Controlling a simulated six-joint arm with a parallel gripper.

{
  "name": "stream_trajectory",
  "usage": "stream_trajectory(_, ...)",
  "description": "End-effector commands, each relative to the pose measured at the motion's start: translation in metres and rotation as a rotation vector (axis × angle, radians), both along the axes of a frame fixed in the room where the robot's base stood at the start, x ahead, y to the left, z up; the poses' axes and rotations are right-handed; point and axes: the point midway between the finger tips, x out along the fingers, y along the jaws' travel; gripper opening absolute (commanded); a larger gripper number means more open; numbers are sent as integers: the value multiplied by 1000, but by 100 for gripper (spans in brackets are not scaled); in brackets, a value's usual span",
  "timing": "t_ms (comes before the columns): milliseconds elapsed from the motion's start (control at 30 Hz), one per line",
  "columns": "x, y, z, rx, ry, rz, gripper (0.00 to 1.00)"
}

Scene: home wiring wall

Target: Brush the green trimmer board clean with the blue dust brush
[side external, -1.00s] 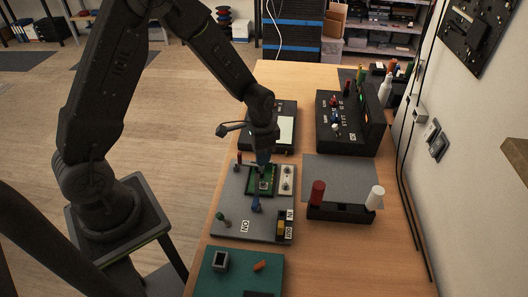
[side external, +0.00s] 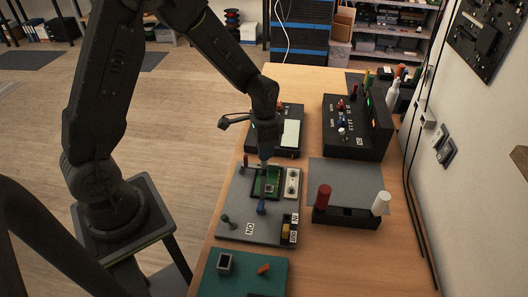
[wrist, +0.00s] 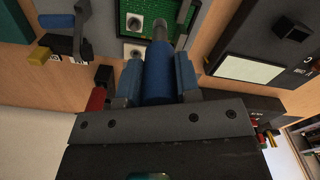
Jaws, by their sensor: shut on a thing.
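My gripper (side external: 264,150) is shut on the blue dust brush (wrist: 158,75), whose handle sits between the two fingers in the wrist view. The brush (side external: 264,161) points down at the far left part of the green trimmer board (side external: 272,180). In the wrist view its grey tip overlaps the green board (wrist: 135,12); I cannot tell whether it touches. The board lies in a dark frame on a grey panel (side external: 240,225). A small square chip sits on the board. Any dust is too small to make out.
Small coloured pegs stand on the grey panel near the board. A black holder (side external: 345,216) with a red and a white cylinder stands to the right. A black device (side external: 290,140) lies behind, and a black control box (side external: 350,140) stands back right. A green mat (side external: 225,285) lies in front.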

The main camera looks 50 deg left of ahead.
Motion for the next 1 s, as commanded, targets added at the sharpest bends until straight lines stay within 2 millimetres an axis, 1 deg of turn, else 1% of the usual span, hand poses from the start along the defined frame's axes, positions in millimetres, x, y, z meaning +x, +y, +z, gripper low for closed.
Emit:
stream_trajectory(100,1,0,10,0,-4,0,7)
stream_trajectory(400,1,0,33,0,-4,0,7)
stream_trajectory(600,1,0,45,0,-4,0,7)
stream_trajectory(733,1,0,48,0,-4,0,7)
stream_trajectory(1000,1,0,46,0,-2,13,7)
